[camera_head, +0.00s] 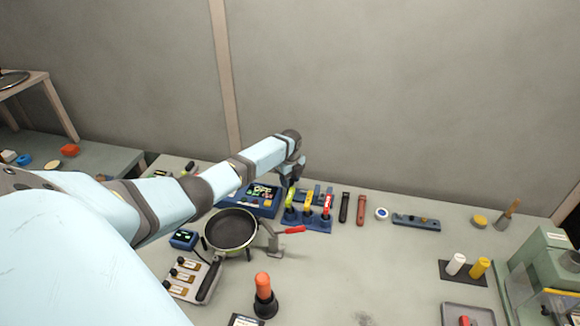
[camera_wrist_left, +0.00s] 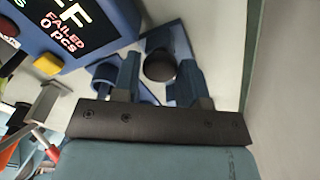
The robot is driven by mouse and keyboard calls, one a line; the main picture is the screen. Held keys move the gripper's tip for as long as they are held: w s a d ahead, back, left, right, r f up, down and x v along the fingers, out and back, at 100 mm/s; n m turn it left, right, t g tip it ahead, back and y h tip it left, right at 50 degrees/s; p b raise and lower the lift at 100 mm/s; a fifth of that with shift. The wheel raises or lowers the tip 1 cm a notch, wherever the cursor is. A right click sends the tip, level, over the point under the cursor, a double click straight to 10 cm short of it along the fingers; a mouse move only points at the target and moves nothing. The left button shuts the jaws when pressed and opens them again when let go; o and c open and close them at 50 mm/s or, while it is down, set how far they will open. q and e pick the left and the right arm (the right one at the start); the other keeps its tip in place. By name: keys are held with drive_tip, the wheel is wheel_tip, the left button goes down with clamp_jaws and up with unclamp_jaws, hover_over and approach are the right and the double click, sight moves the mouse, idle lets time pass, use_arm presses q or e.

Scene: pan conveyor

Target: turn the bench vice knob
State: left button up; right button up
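A dark round knob (camera_wrist_left: 160,66) shows in the left wrist view, on a blue fixture (camera_wrist_left: 166,38) that looks like the bench vice. My left gripper (camera_wrist_left: 157,72) is open, with one finger on each side of the knob in that view. I cannot tell whether the fingers touch it. In the head view my left arm reaches to the back of the table, and the left gripper (camera_head: 292,181) points down there. The knob is not clear in the head view, being small and close to the gripper. My right gripper is not in view.
A blue device with a lit screen (camera_head: 264,197) stands left of the left gripper; its screen (camera_wrist_left: 68,28) reads "FAILED 0 pcs". A blue rack (camera_head: 318,224) with coloured handles stands just in front. A pan (camera_head: 231,229) lies nearer. The table's front middle is mostly clear.

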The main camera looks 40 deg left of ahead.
use_arm(q)
drive_tip(key=o, duration=0.3)
wheel_tip(320, 180, up, 14)
drive_tip(key=b, duration=0.1)
idle(0.4)
drive_tip(key=shift+f, duration=0.1)
idle(0.4)
